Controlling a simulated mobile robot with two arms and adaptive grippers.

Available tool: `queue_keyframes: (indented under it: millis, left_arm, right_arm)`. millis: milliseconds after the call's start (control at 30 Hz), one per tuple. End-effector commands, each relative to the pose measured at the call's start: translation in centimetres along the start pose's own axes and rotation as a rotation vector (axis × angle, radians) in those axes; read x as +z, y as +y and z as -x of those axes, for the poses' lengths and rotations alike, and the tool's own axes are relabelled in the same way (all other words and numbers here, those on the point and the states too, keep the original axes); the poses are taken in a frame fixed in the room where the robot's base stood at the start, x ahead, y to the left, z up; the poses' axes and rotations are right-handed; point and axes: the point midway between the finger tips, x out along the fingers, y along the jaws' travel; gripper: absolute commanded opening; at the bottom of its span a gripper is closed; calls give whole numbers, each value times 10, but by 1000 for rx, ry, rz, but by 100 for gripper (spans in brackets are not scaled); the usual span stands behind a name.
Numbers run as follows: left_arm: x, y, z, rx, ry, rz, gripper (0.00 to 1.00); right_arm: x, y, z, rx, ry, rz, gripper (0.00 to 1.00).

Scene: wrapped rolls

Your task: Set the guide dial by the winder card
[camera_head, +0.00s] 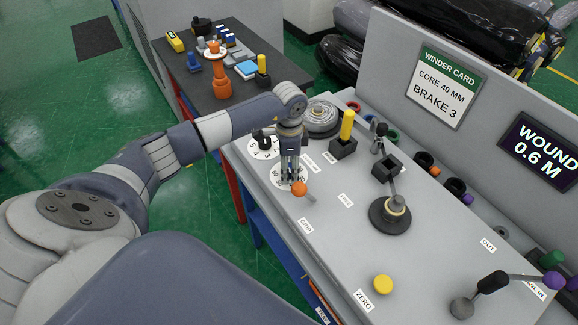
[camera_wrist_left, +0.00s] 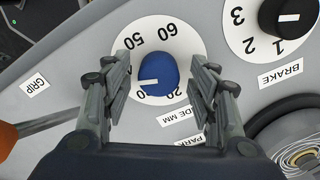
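The winder card (camera_head: 442,88) on the upright panel reads "CORE 40 MM" and "BRAKE 3". The guide dial is a blue knob (camera_wrist_left: 158,75) on a white round scale (camera_wrist_left: 160,32) in the wrist view. The numerals 50, 60 and 20 show; another ending in 0 is partly hidden by a finger. The knob's white mark points left in that view, toward the partly hidden numeral. My left gripper (camera_head: 290,176) is over this dial, with its fingers (camera_wrist_left: 160,88) open on either side of the knob and gaps visible. My right gripper is not in view.
The brake dial, a black knob (camera_wrist_left: 290,16) with numerals 1, 2 and 3, sits beside the guide dial. An orange-ended grip lever (camera_head: 299,189), a yellow post (camera_head: 347,125), a yellow zero button (camera_head: 383,284) and a round black spindle base (camera_head: 391,217) stand on the bench.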

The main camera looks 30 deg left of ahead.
Motion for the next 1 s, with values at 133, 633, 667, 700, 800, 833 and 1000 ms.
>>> queue_keyframes:
  millis: [133, 633, 667, 700, 800, 833, 1000]
  left_arm:
    - [1, 1, -1, 2, -2, 0, 54]
    - [0, -1, 64, -2, 0, -1, 54]
    - [0, 0, 70, -2, 1, -1, 54]
    - [0, 0, 78, -1, 0, -1, 54]
    - [0, 0, 96, -1, 0, -1, 54]
    - [0, 0, 101, -1, 0, -1, 54]
    - [0, 0, 116, 1, -2, -1, 54]
  right_arm:
    - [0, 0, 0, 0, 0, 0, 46]
    - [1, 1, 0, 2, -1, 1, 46]
    - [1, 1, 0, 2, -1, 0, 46]
    - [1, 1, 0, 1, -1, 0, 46]
    - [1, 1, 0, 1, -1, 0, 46]
    - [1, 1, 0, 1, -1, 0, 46]
    - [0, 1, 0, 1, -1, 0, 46]
